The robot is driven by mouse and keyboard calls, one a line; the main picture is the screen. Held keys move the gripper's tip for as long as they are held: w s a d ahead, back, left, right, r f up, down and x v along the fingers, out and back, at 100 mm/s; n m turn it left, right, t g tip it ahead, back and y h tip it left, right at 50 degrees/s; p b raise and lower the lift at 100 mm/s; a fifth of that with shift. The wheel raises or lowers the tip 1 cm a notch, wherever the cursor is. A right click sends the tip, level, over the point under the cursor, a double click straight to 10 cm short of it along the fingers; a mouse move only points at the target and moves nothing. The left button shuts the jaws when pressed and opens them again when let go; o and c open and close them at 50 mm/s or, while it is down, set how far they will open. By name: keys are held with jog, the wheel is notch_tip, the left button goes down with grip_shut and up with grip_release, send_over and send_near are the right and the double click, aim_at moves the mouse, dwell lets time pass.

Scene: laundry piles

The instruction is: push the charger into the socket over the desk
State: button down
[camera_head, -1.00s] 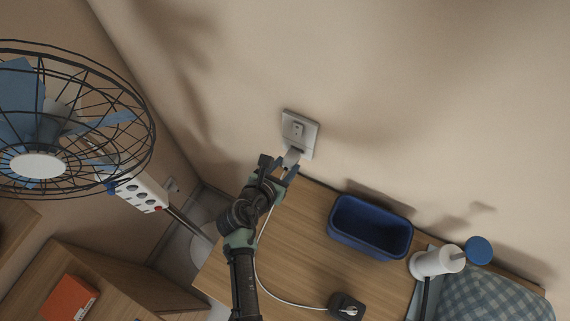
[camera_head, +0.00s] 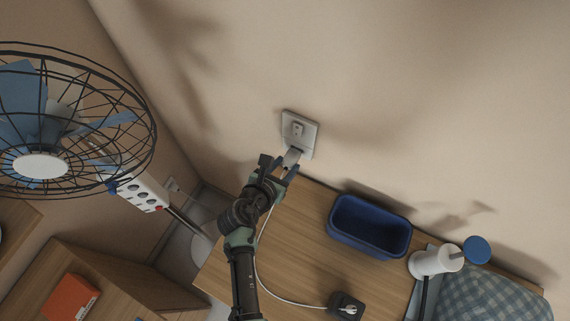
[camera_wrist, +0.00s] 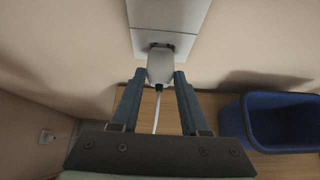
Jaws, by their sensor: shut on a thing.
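The charger (camera_wrist: 160,70) is a small pale grey block with a white cable trailing from its near end. My gripper (camera_wrist: 160,82) is shut on it, one finger on each side. In the head view my gripper (camera_head: 284,167) holds the charger (camera_head: 292,156) at the lower part of the wall socket plate (camera_head: 312,140). In the wrist view the charger's far end meets a dark opening in the lower part of the socket plate (camera_wrist: 143,42). I cannot tell how deep it sits. The upper part of the plate has a switch-like piece.
A blue bin (camera_head: 338,232) stands on the wooden desk (camera_head: 290,262), right of my gripper. A black box (camera_head: 346,304) with the white cable beside it lies nearer. A caged fan (camera_head: 75,120) stands at the left.

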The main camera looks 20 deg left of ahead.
jog(key=shift+w+d, duration=0.15)
jog(key=shift+w, duration=0.55)
jog(key=shift+c, duration=1.6)
grip_release()
jog(key=s+a+p, duration=0.1)
jog(key=s+p, duration=0.1)
jog(key=s, duration=0.7)
jog(key=shift+a, duration=0.4)
